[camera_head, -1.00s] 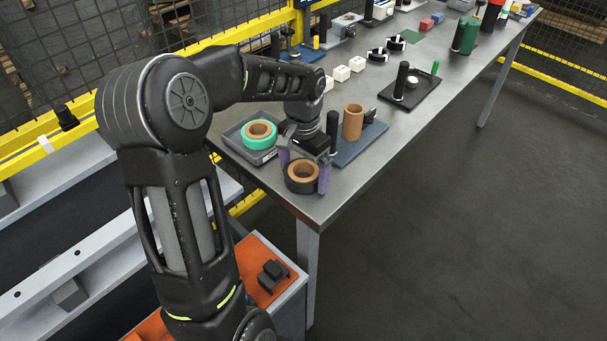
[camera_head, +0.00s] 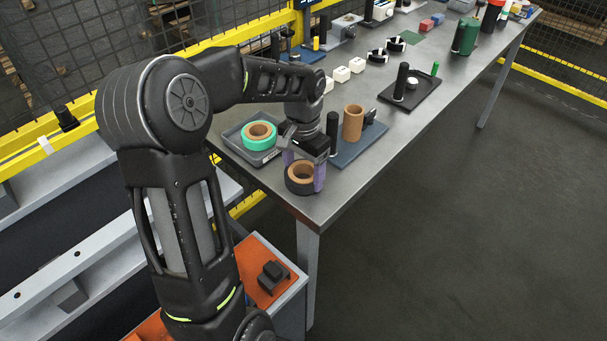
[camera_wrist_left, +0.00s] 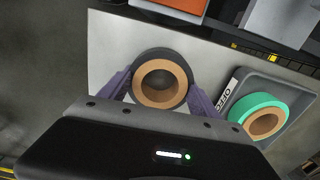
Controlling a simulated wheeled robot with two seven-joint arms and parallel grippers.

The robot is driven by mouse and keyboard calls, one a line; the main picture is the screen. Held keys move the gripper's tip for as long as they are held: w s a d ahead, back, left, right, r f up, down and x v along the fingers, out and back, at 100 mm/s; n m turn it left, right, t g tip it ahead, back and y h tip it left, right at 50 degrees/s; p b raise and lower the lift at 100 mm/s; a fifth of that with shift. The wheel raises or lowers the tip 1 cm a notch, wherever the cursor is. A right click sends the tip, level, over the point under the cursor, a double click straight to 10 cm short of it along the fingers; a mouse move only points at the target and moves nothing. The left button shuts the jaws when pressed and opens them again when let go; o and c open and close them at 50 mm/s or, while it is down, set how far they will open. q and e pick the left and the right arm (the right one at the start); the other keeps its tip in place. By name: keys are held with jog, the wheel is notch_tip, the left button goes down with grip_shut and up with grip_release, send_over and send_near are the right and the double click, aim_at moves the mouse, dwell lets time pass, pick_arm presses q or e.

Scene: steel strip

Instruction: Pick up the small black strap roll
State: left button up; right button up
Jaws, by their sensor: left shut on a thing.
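The small black strap roll (camera_head: 302,189) has a tan core and stands near the table's near corner in the head view. My left gripper (camera_head: 304,176) is over it from behind, its purple fingers closed on opposite sides of the roll. In the left wrist view the roll (camera_wrist_left: 161,79) sits between the two fingers of the left gripper (camera_wrist_left: 160,92). Its underside is hidden, so I cannot tell whether it is clear of the table. My right gripper is not in view.
A grey tray (camera_head: 229,133) with a green strap roll (camera_head: 259,134) lies close on the left. A blue mat (camera_head: 345,155) with a brown cylinder (camera_head: 353,122) and a black post (camera_head: 332,131) is close on the right. The table's front edge is near the roll.

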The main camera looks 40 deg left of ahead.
pick_arm(q)
notch_tip(320, 180, up, 10)
jog(key=shift+b, duration=0.35)
dwell(0.5)
